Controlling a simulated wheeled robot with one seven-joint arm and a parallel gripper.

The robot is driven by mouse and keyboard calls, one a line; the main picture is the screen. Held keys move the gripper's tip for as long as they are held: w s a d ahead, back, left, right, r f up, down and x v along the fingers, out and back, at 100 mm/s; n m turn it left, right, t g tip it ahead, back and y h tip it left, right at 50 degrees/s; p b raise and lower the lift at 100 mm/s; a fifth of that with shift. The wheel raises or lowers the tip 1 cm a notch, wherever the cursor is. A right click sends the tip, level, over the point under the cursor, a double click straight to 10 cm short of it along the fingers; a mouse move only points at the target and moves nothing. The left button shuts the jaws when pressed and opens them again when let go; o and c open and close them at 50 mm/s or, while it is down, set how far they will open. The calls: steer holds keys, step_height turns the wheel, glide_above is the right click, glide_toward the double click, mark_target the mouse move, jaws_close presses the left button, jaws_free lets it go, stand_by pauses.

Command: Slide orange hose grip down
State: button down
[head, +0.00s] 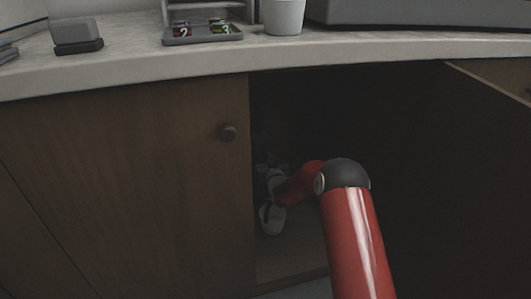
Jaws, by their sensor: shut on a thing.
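My red arm reaches into the dark, open cabinet under the counter. Its white and grey wrist end shows just inside the opening, beside the left door. My gripper (262,165) is at that end, in deep shadow. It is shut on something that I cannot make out. The fingers are lost in the dark. I cannot see the orange hose grip or any hose in this view.
An open door (490,150) stands on the right. The countertop (120,69) above carries a small tray (202,38), a white cup (284,17) and a grey block (76,32).

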steer(key=c, duration=1.2)
jaws_free()
steer(key=shift+c, duration=0.2)
steer(key=v, duration=0.8)
steer(key=shift+p, duration=0.4)
steer(key=shift+w+r, duration=0.1)
steer(key=shift+r, duration=0.05)
